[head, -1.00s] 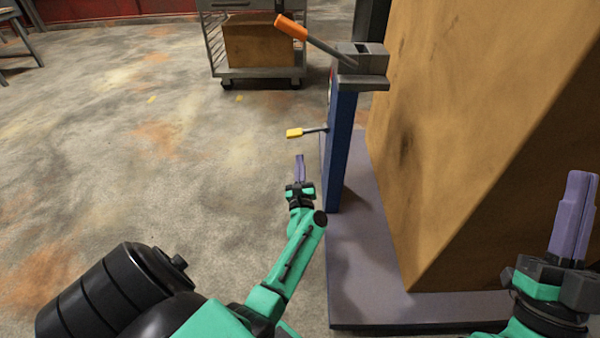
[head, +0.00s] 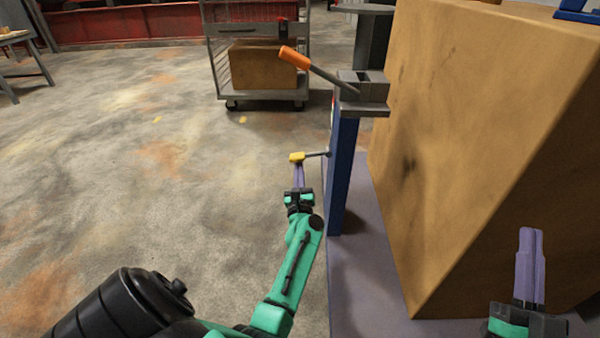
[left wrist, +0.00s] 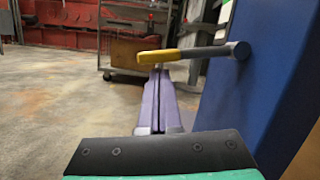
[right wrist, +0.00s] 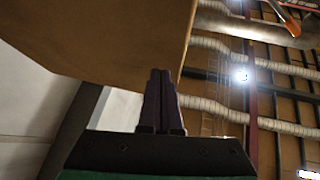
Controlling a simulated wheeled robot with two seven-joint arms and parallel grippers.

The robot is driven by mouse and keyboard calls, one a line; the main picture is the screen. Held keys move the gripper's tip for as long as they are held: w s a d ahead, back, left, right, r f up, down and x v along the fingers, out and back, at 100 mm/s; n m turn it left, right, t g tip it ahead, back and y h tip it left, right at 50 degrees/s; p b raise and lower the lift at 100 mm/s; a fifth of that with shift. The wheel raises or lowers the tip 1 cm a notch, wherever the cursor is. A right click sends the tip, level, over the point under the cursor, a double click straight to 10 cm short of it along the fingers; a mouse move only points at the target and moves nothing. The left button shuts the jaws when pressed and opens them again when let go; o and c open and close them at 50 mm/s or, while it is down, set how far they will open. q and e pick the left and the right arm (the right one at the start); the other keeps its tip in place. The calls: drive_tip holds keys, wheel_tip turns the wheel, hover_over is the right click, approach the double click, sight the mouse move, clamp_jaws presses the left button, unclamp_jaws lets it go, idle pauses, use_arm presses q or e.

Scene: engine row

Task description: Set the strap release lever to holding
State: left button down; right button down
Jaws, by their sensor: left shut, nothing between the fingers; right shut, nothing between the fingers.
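A lever with a yellow grip (head: 297,157) sticks out to the left from the side of a blue post (head: 343,180). In the left wrist view its yellow grip (left wrist: 155,57) lies across the tips of my left gripper (left wrist: 159,74). A second lever with an orange grip (head: 294,57) slants up and left from a grey block on top of the post. I cannot read a label on either lever. My left gripper (head: 298,169) is shut and empty, just below the yellow grip; I cannot tell whether it touches. My right gripper (head: 530,234) is shut and empty, away from both levers.
A large brown crate (head: 470,150) stands right of the post on a grey-purple platform (head: 370,290). My right gripper is in front of the crate. A wheeled rack (head: 222,92) with a box is at the back. The floor to the left is open.

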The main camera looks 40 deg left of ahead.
sight(295, 159)
drive_tip(key=shift+f, duration=0.3)
use_arm(q)
drive_tip(key=shift+r, duration=0.1)
